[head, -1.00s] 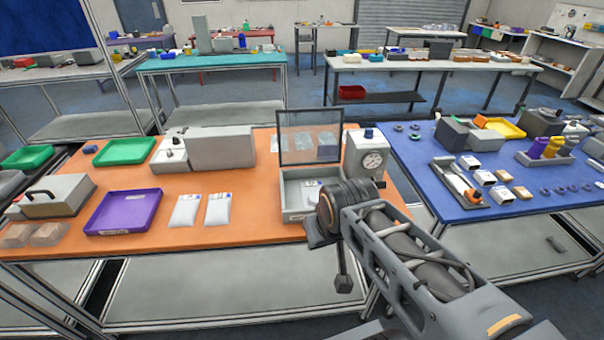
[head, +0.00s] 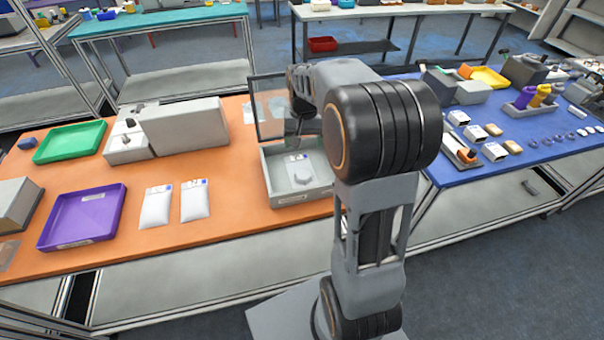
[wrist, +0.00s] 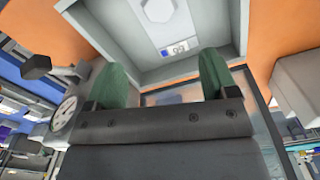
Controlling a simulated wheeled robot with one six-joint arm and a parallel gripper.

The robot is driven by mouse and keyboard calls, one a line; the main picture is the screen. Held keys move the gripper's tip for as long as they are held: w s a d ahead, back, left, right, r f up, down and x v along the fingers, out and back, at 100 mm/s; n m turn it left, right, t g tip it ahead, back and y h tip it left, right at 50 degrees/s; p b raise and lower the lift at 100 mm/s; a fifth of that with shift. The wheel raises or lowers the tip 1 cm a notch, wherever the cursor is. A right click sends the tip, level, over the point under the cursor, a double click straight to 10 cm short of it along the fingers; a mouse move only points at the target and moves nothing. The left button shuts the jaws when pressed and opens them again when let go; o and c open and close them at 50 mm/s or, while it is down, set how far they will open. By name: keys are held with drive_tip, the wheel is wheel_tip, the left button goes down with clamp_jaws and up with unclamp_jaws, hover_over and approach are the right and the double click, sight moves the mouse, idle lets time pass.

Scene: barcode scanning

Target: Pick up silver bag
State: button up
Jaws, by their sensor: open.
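A silver-grey bag (head: 301,172) with a white, blue-marked label lies inside an open grey box (head: 322,195) on the orange table. Part of the bag and its label also show at the top of the wrist view (wrist: 178,47). Two pale bags, one on the left (head: 156,208) and one on the right (head: 194,201), lie flat on the table left of the box. My gripper (wrist: 164,82) has two green fingers standing apart, with nothing between them. It is above the box area; my arm hides part of it in the head view.
The box's clear lid (head: 268,118) stands raised at its back. A purple tray (head: 82,217), a green tray (head: 69,143) and a grey machine (head: 185,127) are on the orange table. A dial gauge (wrist: 63,113) stands beside the box. A blue table (head: 470,185) adjoins on the right.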

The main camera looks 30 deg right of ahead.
hover_over(303, 173)
wheel_tip(303, 173, down, 8)
drive_tip(key=shift+w+d+r, duration=0.1)
drive_tip(key=shift+r, duration=0.05)
drive_tip(key=shift+f+p, duration=0.9)
drive_tip(key=shift+f, duration=1.9)
drive_tip(key=shift+c, duration=0.4)
drive_tip(key=shift+r, duration=0.1)
drive_tip(key=c, duration=1)
